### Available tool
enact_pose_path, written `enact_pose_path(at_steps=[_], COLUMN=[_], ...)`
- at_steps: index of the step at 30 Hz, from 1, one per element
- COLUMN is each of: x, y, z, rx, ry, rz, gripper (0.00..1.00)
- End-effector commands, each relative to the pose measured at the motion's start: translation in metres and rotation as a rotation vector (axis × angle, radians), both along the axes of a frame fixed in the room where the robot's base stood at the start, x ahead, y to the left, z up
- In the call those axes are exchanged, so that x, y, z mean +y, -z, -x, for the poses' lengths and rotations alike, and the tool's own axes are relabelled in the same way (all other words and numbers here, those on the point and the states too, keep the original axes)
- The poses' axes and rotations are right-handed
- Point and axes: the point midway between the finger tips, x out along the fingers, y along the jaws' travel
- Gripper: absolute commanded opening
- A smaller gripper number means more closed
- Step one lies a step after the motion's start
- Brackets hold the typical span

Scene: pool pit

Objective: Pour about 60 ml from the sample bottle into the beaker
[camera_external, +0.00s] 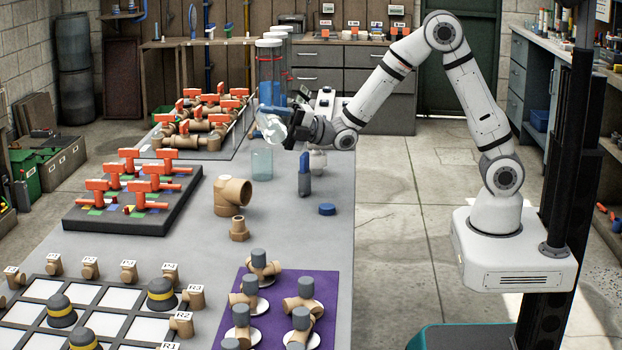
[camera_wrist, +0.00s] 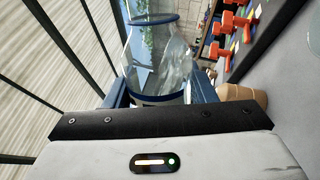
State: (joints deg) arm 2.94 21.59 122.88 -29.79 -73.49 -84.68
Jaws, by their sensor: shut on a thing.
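The clear sample bottle (camera_external: 271,128) is held in the air, tilted, at the left end of my arm. In the wrist view the clear bottle (camera_wrist: 160,60) fills the space between the blue fingers, with a dark blue band at each end. My gripper (camera_external: 288,128) is shut on it; the fingers (camera_wrist: 160,92) show at both sides. The clear beaker (camera_external: 262,165) stands upright on the grey table, just below the bottle in the outside view. I cannot make out liquid in either vessel or any stream. A blue cap (camera_external: 327,209) lies on the table.
A tan pipe elbow (camera_external: 232,196) and a small fitting (camera_external: 239,229) stand in front of the beaker. A dark board with orange-handled valves (camera_external: 133,190) is to the left. A blue and grey upright item (camera_external: 304,175) and tall clear cylinders (camera_external: 270,70) stand nearby.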

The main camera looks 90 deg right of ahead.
Motion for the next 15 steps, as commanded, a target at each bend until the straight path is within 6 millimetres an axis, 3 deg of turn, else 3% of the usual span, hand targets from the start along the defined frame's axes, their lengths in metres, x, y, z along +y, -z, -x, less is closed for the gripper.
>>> enact_pose_path(at_steps=[15], x=[-0.0013], y=[-0.0014], z=[-0.0004], rx=[0.016], ry=[-0.001], rz=[-0.045], gripper=[0.24])
